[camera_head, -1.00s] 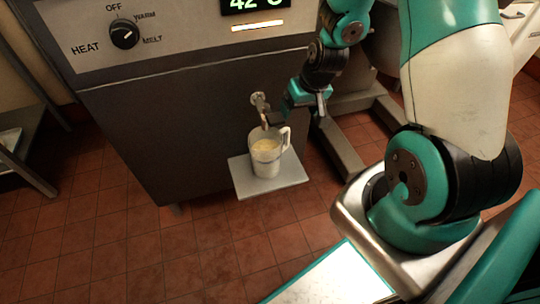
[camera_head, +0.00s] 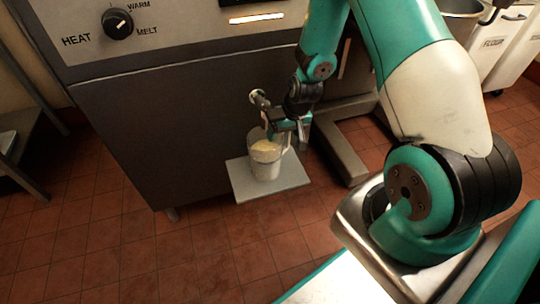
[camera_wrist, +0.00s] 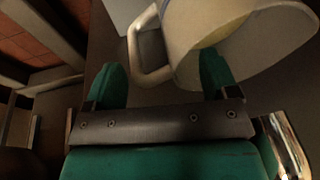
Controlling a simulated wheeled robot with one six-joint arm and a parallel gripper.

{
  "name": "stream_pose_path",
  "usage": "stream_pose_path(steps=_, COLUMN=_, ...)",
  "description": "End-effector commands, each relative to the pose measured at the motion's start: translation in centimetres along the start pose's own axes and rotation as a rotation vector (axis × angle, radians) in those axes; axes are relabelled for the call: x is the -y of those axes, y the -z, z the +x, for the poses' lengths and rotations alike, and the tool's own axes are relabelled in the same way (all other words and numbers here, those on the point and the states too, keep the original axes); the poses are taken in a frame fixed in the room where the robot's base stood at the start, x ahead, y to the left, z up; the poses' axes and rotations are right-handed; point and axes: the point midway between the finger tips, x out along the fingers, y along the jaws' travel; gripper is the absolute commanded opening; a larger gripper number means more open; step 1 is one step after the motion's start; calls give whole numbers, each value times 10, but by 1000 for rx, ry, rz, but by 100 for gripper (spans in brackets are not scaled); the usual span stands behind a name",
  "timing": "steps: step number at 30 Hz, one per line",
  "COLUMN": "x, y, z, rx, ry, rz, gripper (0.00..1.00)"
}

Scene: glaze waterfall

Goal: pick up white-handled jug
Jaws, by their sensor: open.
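The white-handled jug (camera_head: 263,170) is a clear-looking cup with pale yellow contents. It stands upright on a grey shelf (camera_head: 243,185) under the tap of the machine. My gripper (camera_head: 285,136) is at the jug's upper right and covers much of the handle in the head view. In the wrist view the jug (camera_wrist: 190,55) fills the upper right, with its pale handle (camera_wrist: 135,47) pointing left. My gripper (camera_wrist: 162,76) is open there, and the handle appears between its two green fingers or just beyond their tips. I cannot tell whether they touch it.
A metal tap (camera_head: 258,98) sticks out of the dark machine front (camera_head: 170,130) just above the jug. A control knob (camera_head: 117,23) sits higher up at the left. A metal stand leg (camera_head: 345,160) is to the right. The tiled floor (camera_head: 150,250) in front is clear.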

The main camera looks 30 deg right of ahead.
Motion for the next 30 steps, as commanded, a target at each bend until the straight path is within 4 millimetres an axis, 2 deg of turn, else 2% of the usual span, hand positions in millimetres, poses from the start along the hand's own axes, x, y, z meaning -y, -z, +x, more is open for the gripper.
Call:
stream_pose_path(steps=4, x=0, y=0, z=-1, rx=0, ry=0, rz=0, gripper=80)
stream_pose_path(steps=12, x=0, y=0, z=-1, rx=-1, ry=0, rz=0, gripper=18)
stream_pose_path(steps=15, x=0, y=0, z=-1, rx=-1, ry=0, rz=0, gripper=0)
stream_pose_path(steps=26, x=1, y=2, z=-3, rx=-3, ry=1, rz=0, gripper=0)
stream_pose_path(steps=30, x=2, y=4, z=-12, rx=-4, ry=1, rz=0, gripper=0)
